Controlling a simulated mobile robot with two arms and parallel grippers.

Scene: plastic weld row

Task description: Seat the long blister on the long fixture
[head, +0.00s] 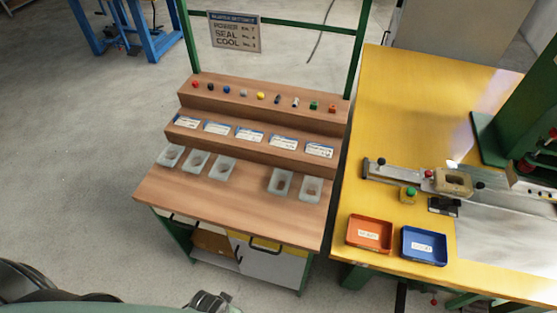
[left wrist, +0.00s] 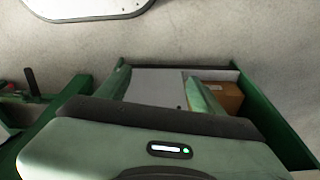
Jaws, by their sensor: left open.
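Several frosted clear blisters lie on the wooden bench top. Three sit in a group at the left, among them one (head: 221,168). Two sit at the right, a blister (head: 280,182) and another beside it (head: 311,190). I cannot tell which is the long one. On the yellow table a tan fixture block (head: 453,182) with a dark-edged opening sits on a metal slide. I cannot tell if it is the long fixture. My left gripper (left wrist: 160,88) is open and empty in the left wrist view, away from the blisters. A dark part of it (head: 212,302) shows at the head view's bottom edge. My right gripper is not in view.
The wooden bench (head: 235,207) has stepped shelves with printed cards (head: 249,134) and small coloured parts (head: 261,97). On the yellow table (head: 395,105) are an orange tray (head: 369,234), a blue tray (head: 424,246) and a green press frame (head: 515,120). The bench's front strip is clear.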

